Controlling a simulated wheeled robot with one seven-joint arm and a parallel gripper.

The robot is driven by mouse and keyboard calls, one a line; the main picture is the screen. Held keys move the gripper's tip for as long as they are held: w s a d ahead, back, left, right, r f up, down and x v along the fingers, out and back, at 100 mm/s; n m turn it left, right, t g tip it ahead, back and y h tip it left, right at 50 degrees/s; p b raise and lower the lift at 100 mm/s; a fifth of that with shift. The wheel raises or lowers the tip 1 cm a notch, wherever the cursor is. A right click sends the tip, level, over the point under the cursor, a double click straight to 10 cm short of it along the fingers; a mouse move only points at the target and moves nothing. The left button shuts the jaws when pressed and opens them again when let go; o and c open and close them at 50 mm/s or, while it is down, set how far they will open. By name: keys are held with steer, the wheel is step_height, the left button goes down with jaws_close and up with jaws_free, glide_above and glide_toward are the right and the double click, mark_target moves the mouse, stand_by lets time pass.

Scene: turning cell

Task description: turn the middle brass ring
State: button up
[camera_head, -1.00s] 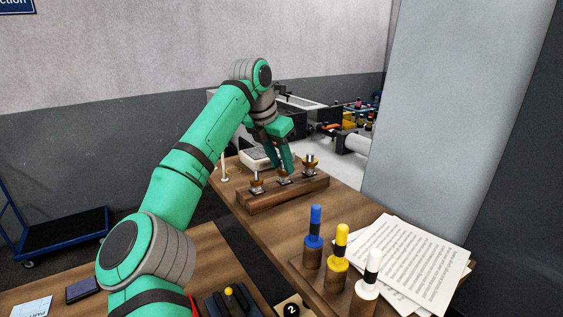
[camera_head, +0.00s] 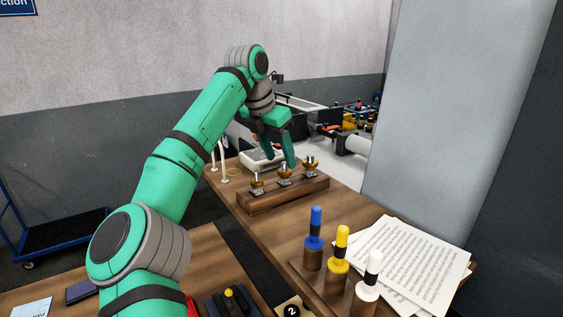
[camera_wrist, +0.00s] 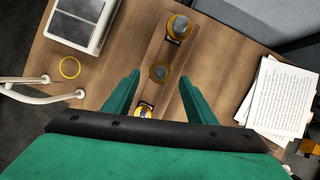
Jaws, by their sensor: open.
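Three brass rings on posts stand in a row on a long wooden block (camera_head: 290,195). The middle brass ring (camera_head: 285,174) lies between the near-left ring (camera_head: 257,185) and the far-right ring (camera_head: 311,168). My gripper (camera_head: 281,162) is open and empty just above the middle ring. In the wrist view the middle ring (camera_wrist: 160,73) shows between the two green fingertips, apart from both. The far-right ring (camera_wrist: 179,27) is beyond it. The near-left ring (camera_wrist: 145,110) is partly hidden by the gripper body.
Blue, yellow and white-topped pegs (camera_head: 340,245) stand on a block at the front. Papers (camera_head: 405,260) lie at the right beside a grey pillar (camera_head: 450,110). A pale box (camera_head: 262,158), a yellow hoop (camera_wrist: 69,68) and white hooked posts (camera_head: 223,165) are beside the ring block.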

steer(key=v, duration=0.7)
steer(key=shift+r, duration=0.35)
steer(key=shift+s+a+f, duration=0.1)
steer(key=shift+a, duration=0.05)
